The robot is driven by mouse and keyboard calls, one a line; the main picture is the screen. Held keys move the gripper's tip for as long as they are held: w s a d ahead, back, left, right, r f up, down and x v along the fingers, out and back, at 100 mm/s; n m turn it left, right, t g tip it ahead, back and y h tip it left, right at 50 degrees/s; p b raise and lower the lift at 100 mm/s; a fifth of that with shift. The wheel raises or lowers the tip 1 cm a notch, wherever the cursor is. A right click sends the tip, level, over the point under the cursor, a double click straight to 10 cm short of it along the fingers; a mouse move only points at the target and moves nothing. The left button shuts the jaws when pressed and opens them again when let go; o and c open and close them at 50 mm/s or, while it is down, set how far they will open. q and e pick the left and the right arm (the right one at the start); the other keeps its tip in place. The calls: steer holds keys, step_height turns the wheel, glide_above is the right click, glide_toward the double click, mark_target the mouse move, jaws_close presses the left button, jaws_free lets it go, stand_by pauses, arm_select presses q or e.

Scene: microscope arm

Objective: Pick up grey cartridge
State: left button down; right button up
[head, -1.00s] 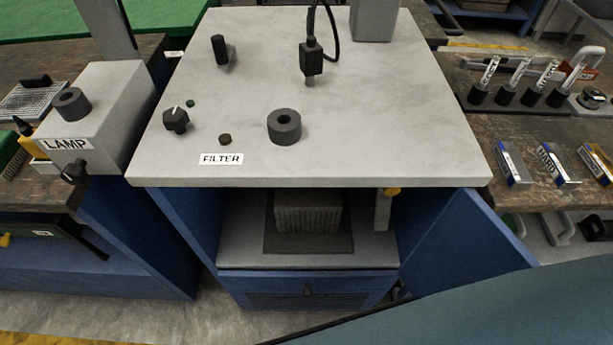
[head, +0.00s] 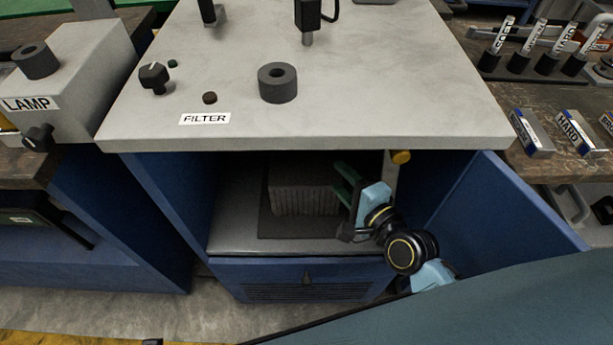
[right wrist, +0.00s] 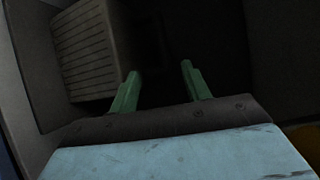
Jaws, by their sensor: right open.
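The grey cartridge (head: 302,190) is a ribbed block standing on a dark mat inside the open cabinet under the worktop. In the right wrist view the cartridge (right wrist: 92,50) stands at the upper left, with its ribbed face showing. My right gripper (head: 346,180) reaches into the cabinet, just right of the cartridge. Its green fingers (right wrist: 158,84) are spread apart with nothing between them. In the right wrist view the cartridge lies left of and beyond the left finger; I cannot tell whether they touch. My left gripper is not in view.
The worktop (head: 350,110) overhangs the cabinet opening. An open blue door (head: 510,215) stands right of my right arm. A blue vented drawer front (head: 300,280) is below the shelf.

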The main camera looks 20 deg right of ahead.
mark_target(311, 163)
steer(key=b+x, duration=0.1)
steer(key=x, duration=0.6)
steer(key=shift+w+b, duration=0.1)
steer(key=shift+b, duration=0.25)
steer(key=shift+b+x, duration=1.05)
steer(key=shift+x, duration=1.4)
steer(key=shift+w+r, duration=0.1)
steer(key=shift+w, duration=0.4)
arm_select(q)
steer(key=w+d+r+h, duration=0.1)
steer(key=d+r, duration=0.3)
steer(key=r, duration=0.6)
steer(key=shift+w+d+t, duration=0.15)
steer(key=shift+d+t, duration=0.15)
arm_select(e)
steer(key=shift+d, duration=0.1)
jaws_close()
steer(key=shift+r, duration=0.15)
